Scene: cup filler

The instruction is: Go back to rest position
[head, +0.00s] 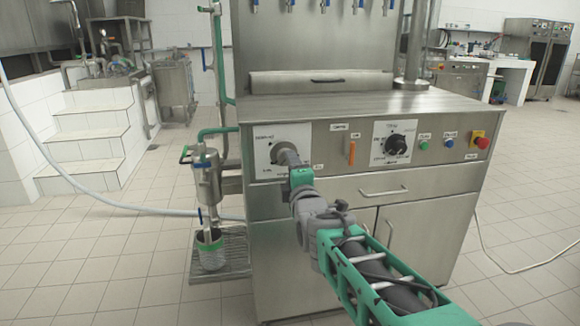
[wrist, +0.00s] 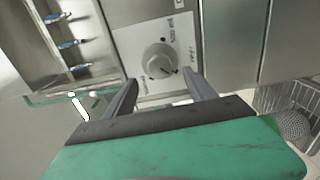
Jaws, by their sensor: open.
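My gripper (wrist: 160,84) is open and empty in the wrist view, with its two fingers pointing at a round pale dial knob (wrist: 158,60) on a white plate. The knob lies beyond the fingertips and in line with the gap between them; I see no contact. In the head view my gripper (head: 289,158) is in front of the left dial plate (head: 265,146) on the machine's front panel and hides most of that knob. My arm reaches there from the lower right.
The steel filling machine (head: 345,107) has a second dial (head: 396,145), an orange lever (head: 351,152), buttons and a red stop knob (head: 482,143). A cup with a green band (head: 210,252) stands on a grate at left.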

